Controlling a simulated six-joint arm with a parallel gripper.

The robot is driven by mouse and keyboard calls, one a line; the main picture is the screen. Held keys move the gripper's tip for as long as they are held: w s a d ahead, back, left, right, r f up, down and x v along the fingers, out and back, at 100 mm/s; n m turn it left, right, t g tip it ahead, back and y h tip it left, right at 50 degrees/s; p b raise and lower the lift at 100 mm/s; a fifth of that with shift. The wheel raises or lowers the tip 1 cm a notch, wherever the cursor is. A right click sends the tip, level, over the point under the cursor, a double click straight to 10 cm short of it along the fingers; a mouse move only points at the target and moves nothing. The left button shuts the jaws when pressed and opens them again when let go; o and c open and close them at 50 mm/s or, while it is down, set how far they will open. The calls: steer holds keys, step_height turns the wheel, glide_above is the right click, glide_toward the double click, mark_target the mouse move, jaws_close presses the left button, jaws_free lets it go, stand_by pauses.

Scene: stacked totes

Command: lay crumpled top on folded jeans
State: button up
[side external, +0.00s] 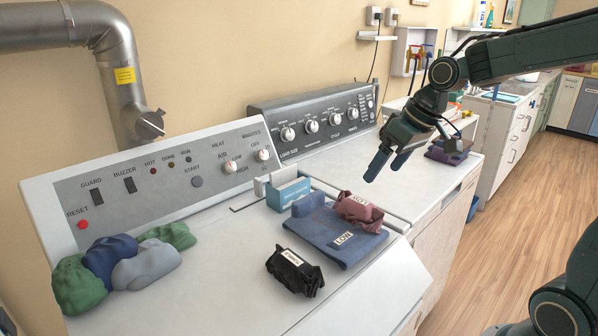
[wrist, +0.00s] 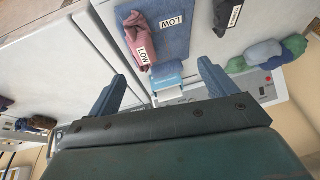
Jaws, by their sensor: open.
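The crumpled top (side external: 358,210) is a maroon bundle with a white label. It lies on the right back part of the folded jeans (side external: 318,240), a flat blue pad with a label reading LOW and a raised blue roll at its back left. In the wrist view the crumpled top (wrist: 136,30) lies along the left edge of the folded jeans (wrist: 172,42). My gripper (side external: 386,166) is open and empty, raised above and to the right of the top, apart from it. Its two blue fingers stand wide apart in the wrist view (wrist: 162,90).
A black labelled bundle (side external: 294,272) lies in front of the jeans. A light blue box (side external: 289,193) stands behind them. Green and blue crumpled cloths (side external: 146,266) lie at the left. Dark purple folded cloth (side external: 446,154) lies at the far right.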

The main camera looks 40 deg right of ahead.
steer(key=s+a, duration=0.3)
steer(key=s, duration=0.5)
steer(key=s+a+t+h, duration=0.1)
steer(key=s+a, duration=0.2)
steer(key=s, duration=0.6)
steer(key=shift+s+a+r, duration=0.25)
steer(key=shift+r, duration=0.15)
